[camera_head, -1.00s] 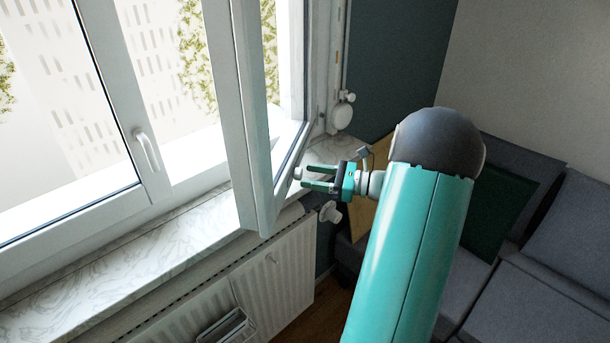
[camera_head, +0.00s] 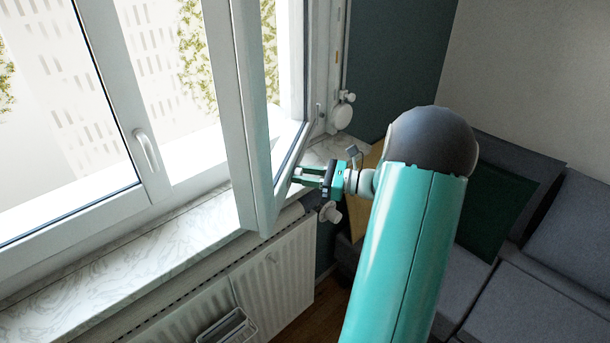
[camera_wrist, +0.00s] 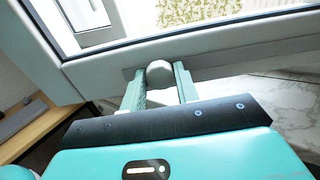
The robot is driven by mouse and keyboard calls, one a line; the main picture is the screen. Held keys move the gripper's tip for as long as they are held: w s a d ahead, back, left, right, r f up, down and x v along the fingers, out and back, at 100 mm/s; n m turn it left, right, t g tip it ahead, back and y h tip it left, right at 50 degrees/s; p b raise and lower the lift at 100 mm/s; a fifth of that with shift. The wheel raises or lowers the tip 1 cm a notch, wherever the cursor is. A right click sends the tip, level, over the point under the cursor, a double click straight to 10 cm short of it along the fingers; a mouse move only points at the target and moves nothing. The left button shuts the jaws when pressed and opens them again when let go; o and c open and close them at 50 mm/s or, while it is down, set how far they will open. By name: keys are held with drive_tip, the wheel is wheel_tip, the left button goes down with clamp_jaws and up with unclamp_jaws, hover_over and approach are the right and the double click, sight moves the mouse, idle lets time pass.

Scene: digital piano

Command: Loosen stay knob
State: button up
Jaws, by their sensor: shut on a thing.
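The stay knob (camera_wrist: 160,72) is a small, rounded, light grey knob on the lower part of the open window sash. In the wrist view it sits between my two pale green fingers, in front of the sash frame (camera_wrist: 220,62). My gripper (camera_wrist: 158,80) is shut on it, one finger on each side. In the head view my gripper (camera_head: 304,176) reaches left to the edge of the tilted-in sash (camera_head: 252,150). The knob is mostly hidden by the fingers there.
The marble sill (camera_head: 150,245) runs below the window, with a white radiator (camera_head: 285,275) under it. A white radiator valve (camera_head: 330,212) sticks out just below my gripper. A grey sofa (camera_head: 545,270) stands at the right.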

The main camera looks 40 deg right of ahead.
drive_tip(key=shift+n, duration=16.5)
